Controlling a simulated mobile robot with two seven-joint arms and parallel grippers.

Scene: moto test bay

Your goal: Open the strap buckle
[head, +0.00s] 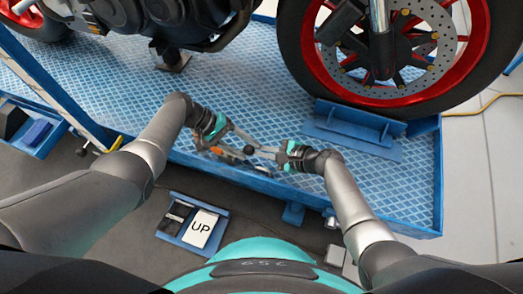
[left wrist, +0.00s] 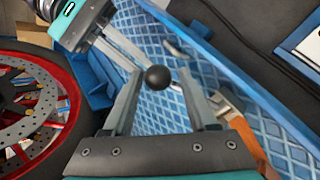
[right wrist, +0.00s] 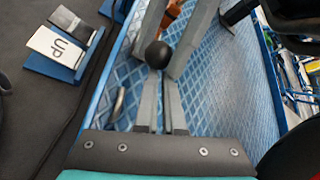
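The strap buckle (head: 229,156) lies at the near edge of the blue lift platform, with an orange strap (left wrist: 252,143) beside it. Its black ball knob (head: 249,150) shows in the left wrist view (left wrist: 157,77) and right wrist view (right wrist: 158,54). My left gripper (left wrist: 160,88) is open, and the knob appears between its fingertips. My right gripper (right wrist: 161,75) comes from the right, its fingers close together with a thin gap. Its tips meet the lever just under the knob and appear shut on it. The lever's stem is mostly hidden by the knob and fingers.
The blue platform (head: 415,185) carries the motorcycle, whose red-rimmed wheel (head: 470,55) stands by a blue chock (head: 350,130). A tray with an UP card (head: 202,228) lies on the floor in front. The chequered surface right of my right gripper is clear.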

